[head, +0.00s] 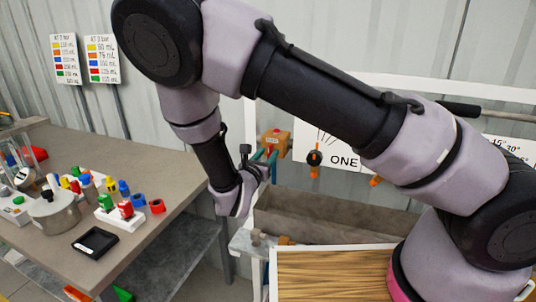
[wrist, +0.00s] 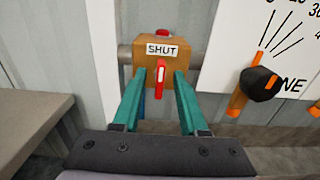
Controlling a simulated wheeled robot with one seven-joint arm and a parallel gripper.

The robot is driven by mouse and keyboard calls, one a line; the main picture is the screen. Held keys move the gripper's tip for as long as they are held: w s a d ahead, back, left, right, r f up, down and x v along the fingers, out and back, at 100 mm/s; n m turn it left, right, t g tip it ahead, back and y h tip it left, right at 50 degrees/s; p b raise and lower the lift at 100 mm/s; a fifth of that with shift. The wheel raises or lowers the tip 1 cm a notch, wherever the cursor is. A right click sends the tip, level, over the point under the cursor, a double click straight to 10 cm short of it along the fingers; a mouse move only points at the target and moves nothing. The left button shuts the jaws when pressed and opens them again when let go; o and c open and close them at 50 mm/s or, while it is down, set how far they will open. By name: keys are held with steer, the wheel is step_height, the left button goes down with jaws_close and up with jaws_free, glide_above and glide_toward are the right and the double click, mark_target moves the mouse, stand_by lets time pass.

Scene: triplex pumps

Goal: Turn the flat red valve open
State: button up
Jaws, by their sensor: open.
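The flat red valve (wrist: 160,78) is a narrow red handle with a pale face, standing upright on the front of an orange-brown box (wrist: 184,47). A white label reading "SHUT" (wrist: 162,49) is just above the handle. In the head view the box (head: 277,138) is on the back wall, partly covered by my gripper. My gripper (wrist: 158,88) is open, its teal fingers pointing at the box, one on each side of the red handle. Gaps show between handle and fingers in the wrist view; depth to the handle is hard to tell.
A dial board marked "ONE" (head: 345,161) with a black-and-orange knob (wrist: 260,84) is right of the valve. A brown trough (head: 330,222) lies below. The left workbench (head: 150,150) holds a metal pot (head: 55,215) and several coloured parts.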

steer(key=shift+w+d, duration=0.1)
steer(key=shift+w, duration=0.15)
jaws_close()
